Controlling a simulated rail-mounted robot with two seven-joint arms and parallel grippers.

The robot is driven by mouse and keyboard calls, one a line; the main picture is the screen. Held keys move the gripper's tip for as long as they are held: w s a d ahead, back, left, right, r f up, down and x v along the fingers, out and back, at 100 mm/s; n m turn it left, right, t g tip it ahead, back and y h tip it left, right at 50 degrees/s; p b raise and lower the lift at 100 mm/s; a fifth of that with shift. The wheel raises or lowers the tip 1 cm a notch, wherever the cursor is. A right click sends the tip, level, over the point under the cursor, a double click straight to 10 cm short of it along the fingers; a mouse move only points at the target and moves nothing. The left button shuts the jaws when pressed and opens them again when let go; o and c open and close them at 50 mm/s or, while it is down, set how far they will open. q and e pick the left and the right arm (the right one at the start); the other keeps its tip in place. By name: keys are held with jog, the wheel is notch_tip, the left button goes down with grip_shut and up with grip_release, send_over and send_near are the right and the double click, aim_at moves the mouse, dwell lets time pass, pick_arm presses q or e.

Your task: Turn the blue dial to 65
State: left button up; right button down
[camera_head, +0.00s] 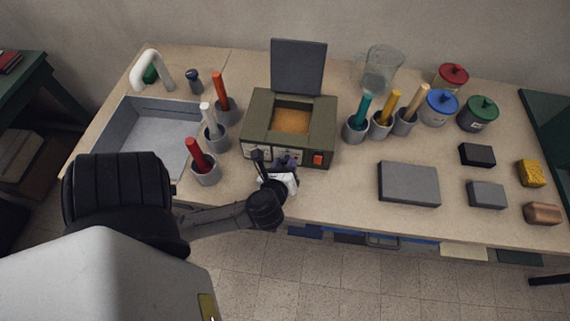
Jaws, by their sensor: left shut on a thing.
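An olive-green box (323,146) with a raised dark lid (298,67) stands at the middle of the counter. Its front panel has white label patches and a red switch (318,160). My left gripper (277,168) is at the front panel, shut on what appears to be the blue dial (290,162). Only a small dark bluish part of the dial shows beside the fingers. Its pointer and the scale numbers are hidden or too small to read. My right gripper is not in view.
Cups with coloured-handled tools stand on both sides of the box, including a red-handled one (204,167) left of my gripper. A sink (160,140) is at the left. A grey slab (408,184) lies at the right. Lidded jars and a glass jug (380,70) stand behind.

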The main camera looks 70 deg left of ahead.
pick_arm(q)
jog(key=shift+r+p, duration=0.15)
jog(key=shift+p, duration=0.35)
jog(key=m+g+p, duration=0.1)
jog(key=m+p, duration=0.1)
jog(key=p, duration=0.3)
jog(key=shift+w+d+r+y, duration=0.1)
jog(key=shift+y, duration=0.2)
jog(key=m+g+p, duration=0.1)
jog(key=m+p, duration=0.1)
jog(key=p, duration=0.1)
jog(key=shift+y, duration=0.4)
jog(key=shift+f+m+g+p, duration=0.2)
jog(key=shift+m+g+p, duration=0.1)
jog(key=shift+g+p, duration=0.1)
jog(key=o, duration=0.9)
